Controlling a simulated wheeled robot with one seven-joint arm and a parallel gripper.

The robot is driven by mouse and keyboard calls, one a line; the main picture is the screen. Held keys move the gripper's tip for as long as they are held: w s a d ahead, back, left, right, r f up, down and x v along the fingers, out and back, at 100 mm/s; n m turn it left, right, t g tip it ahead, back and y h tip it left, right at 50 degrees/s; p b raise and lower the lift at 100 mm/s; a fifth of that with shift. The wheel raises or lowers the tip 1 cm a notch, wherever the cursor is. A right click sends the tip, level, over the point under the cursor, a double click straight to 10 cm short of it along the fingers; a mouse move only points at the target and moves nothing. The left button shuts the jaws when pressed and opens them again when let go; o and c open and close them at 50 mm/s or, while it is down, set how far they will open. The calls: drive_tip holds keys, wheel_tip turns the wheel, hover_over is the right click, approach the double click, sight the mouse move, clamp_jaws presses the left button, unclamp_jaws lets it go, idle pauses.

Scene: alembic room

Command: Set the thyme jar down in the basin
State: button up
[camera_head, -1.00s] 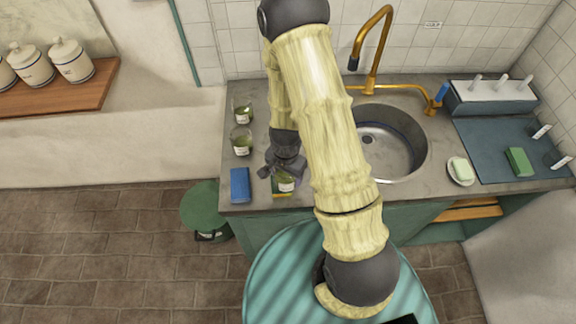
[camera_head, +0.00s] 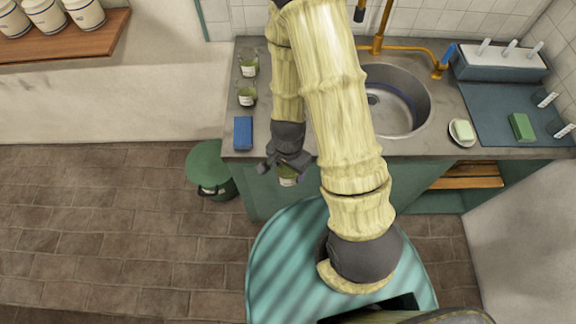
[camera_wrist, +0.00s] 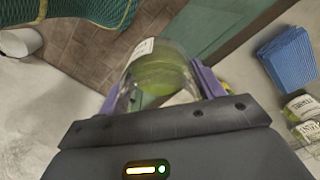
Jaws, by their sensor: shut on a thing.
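My gripper (camera_head: 286,166) is shut on a clear glass jar (camera_head: 288,180) with green contents and a pale label. The jar also shows between the fingers in the wrist view (camera_wrist: 160,75); its label cannot be read. In the head view gripper and jar appear at the counter's front edge, left of my forearm. The round metal basin (camera_head: 405,118) is set in the counter to the right, beyond my arm, which hides its left part. No object shows in the visible part of the basin.
A brass tap (camera_head: 412,52) rises behind the basin. A soap dish (camera_head: 461,132) and a blue-grey mat (camera_head: 500,120) lie to its right. A green bin (camera_head: 208,165) stands on the floor.

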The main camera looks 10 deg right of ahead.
drive_tip(key=shift+w, duration=0.1)
drive_tip(key=w+d+r+n+p, duration=0.1)
drive_tip(key=w+d+n+p, duration=0.1)
drive_tip(key=w+n+p, duration=0.2)
drive_tip(key=w+d+r+n+p, duration=0.1)
drive_tip(key=w+d+n+p, duration=0.2)
drive_tip(key=w, duration=0.7)
drive_tip(key=shift+w+d+r+n+p, duration=0.25)
drive_tip(key=shift+n+p, duration=0.2)
drive_tip(key=shift+n, duration=0.75)
drive_tip(key=shift+s+d, duration=0.1)
